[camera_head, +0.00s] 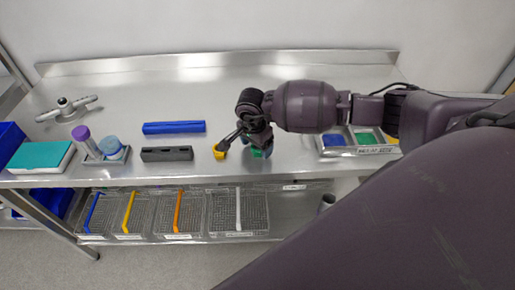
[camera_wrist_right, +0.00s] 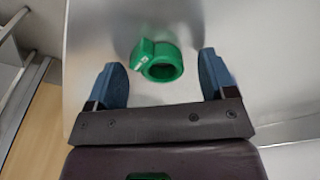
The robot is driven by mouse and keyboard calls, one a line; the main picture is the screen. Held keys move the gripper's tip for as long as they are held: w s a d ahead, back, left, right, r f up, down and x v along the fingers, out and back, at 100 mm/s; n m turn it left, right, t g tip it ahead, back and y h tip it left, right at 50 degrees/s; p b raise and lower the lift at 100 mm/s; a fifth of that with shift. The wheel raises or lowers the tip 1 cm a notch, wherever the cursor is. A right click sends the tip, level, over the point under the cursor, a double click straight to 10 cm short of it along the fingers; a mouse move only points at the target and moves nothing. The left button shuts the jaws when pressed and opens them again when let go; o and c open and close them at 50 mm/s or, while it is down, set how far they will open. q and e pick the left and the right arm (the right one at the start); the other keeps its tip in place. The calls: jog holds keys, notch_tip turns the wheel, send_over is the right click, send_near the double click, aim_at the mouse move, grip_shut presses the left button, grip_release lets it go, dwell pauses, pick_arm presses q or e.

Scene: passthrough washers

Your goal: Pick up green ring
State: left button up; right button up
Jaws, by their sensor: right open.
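The green ring (camera_wrist_right: 145,58) lies on the steel table, between and a little beyond my open fingertips in the right wrist view. It has a thick round body with a small tab bearing a light mark. In the head view only a bit of the green ring (camera_head: 257,153) shows, under my right gripper (camera_head: 250,143), which hides the rest. My right gripper (camera_wrist_right: 161,68) is open and empty, its two blue fingers apart on either side of the ring. I cannot tell its exact height above the table. My left gripper is not in view.
A yellow piece (camera_head: 219,153) sits just left of my right gripper. A blue bar (camera_head: 174,128) and a dark block (camera_head: 167,154) lie farther left. A tray with blue and green compartments (camera_head: 352,151) stands right. Wire baskets (camera_head: 175,217) sit on the lower shelf.

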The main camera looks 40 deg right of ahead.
jog(key=shift+f, duration=0.2)
jog(key=c, duration=0.9)
